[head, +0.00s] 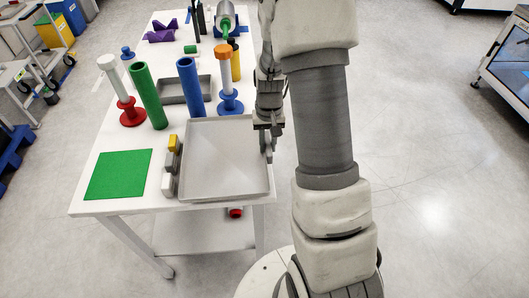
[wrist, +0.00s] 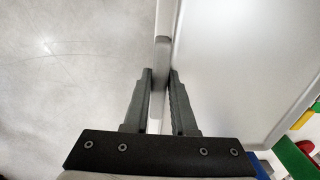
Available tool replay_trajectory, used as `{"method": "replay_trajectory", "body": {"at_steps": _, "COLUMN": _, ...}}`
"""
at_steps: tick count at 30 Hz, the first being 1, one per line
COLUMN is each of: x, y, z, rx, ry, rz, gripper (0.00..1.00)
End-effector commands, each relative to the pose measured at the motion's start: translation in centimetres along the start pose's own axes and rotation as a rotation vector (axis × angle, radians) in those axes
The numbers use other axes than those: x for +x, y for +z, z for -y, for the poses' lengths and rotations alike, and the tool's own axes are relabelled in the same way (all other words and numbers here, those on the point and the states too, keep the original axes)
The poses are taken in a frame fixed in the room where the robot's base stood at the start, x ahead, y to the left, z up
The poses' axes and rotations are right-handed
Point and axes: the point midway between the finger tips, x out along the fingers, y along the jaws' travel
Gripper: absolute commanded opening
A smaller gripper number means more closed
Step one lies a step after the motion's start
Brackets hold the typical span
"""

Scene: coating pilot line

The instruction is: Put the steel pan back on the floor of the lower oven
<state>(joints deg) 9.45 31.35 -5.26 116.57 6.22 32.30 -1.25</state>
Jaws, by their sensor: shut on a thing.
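The steel pan (head: 225,160), a wide, shallow, empty grey tray, is at the near right end of the white table. It looks level; I cannot tell whether it rests on the tabletop or is just above it. My gripper (head: 267,147) is at the pan's right side. In the wrist view my gripper (wrist: 160,78) has its fingers on both sides of the pan's edge, shut on it, with the pan (wrist: 235,60) spreading to the right. The lower oven cannot be made out in either view.
Green (head: 147,97) and blue (head: 190,87) cylinders and a smaller grey tray (head: 172,92) stand behind. Floor (head: 430,160) at right is clear.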

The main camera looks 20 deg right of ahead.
Motion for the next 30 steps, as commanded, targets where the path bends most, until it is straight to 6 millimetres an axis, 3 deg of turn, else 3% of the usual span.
{"method": "replay_trajectory", "body": {"at_steps": 9, "x": 3.6, "y": 0.0, "z": 0.0, "rx": -0.001, "ry": 0.000, "rz": 0.001, "gripper": 0.00}}
{"method": "replay_trajectory", "body": {"at_steps": 19, "x": 4.0, "y": 0.0, "z": 0.0, "rx": -0.001, "ry": 0.000, "rz": -0.001, "gripper": 0.00}}
{"method": "replay_trajectory", "body": {"at_steps": 20, "x": 3.9, "y": 0.0, "z": 0.0, "rx": -0.001, "ry": 0.000, "rz": 0.000, "gripper": 0.28}}
{"method": "replay_trajectory", "body": {"at_steps": 24, "x": 3.9, "y": 0.0, "z": 0.0, "rx": -0.001, "ry": 0.000, "rz": 0.000, "gripper": 0.53}}
{"method": "replay_trajectory", "body": {"at_steps": 30, "x": 3.9, "y": 0.0, "z": 0.0, "rx": -0.001, "ry": 0.000, "rz": 0.000, "gripper": 0.54}}
